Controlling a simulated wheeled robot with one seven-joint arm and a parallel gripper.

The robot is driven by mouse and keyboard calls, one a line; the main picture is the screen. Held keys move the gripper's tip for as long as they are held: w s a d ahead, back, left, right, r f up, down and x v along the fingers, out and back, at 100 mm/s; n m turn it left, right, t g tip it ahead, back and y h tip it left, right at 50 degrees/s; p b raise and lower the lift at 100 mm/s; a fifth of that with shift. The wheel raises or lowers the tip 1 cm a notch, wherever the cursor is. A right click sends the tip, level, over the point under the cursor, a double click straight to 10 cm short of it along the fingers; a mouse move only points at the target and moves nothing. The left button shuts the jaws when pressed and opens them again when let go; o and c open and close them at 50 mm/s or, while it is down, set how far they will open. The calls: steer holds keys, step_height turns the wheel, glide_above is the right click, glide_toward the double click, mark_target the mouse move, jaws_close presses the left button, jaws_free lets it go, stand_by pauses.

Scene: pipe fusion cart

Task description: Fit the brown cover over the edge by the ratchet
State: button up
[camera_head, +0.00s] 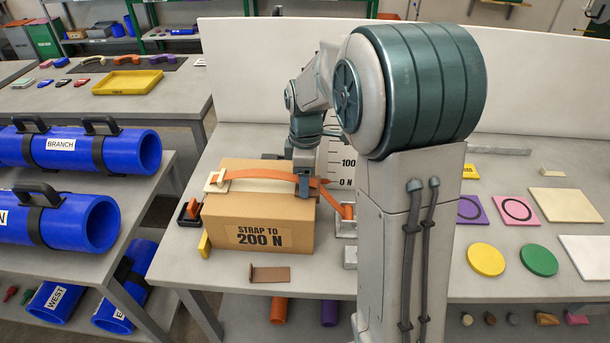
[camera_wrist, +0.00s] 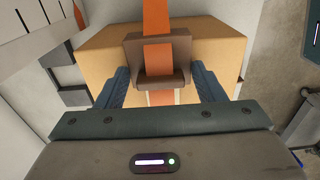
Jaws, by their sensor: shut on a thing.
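My gripper (camera_head: 304,187) is at the right end of the cardboard box's top. In the wrist view its two blue fingers (camera_wrist: 160,84) are shut on a brown cover (camera_wrist: 181,55). The orange strap (camera_head: 268,174) runs along the box top to this cover; it shows above, within and below the cover in the wrist view (camera_wrist: 156,15). How fully the cover sits on the box edge is unclear. The box (camera_head: 225,222) reads "STRAP TO 200 N". A metal fitting, apparently the ratchet (camera_head: 346,228), stands right of the box, partly hidden by my arm.
A second brown piece (camera_head: 270,274) lies on the table before the box. A cream cover (camera_head: 216,183) sits at the box's left edge under the strap. A gauge (camera_head: 340,165) stands behind. Coloured discs, such as a yellow one (camera_head: 486,259), lie to the right.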

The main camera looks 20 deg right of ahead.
steer(key=o, duration=1)
steer(key=shift+o, duration=0.2)
steer(key=shift+r+p, duration=1.85)
steer(key=shift+r, duration=0.7)
step_height(320, 180, up, 12)
steer(key=r+b, duration=0.1)
steer(key=s+f+m+t, duration=0.1)
steer(key=s+f+m, duration=0.3)
steer(key=s+m, duration=0.3)
steer(key=s+f+m+t, duration=0.2)
steer(key=s+f+m, duration=0.2)
steer(key=s, duration=1)
steer(key=shift+f+m+t, duration=0.3)
steer(key=shift+m, duration=1.4)
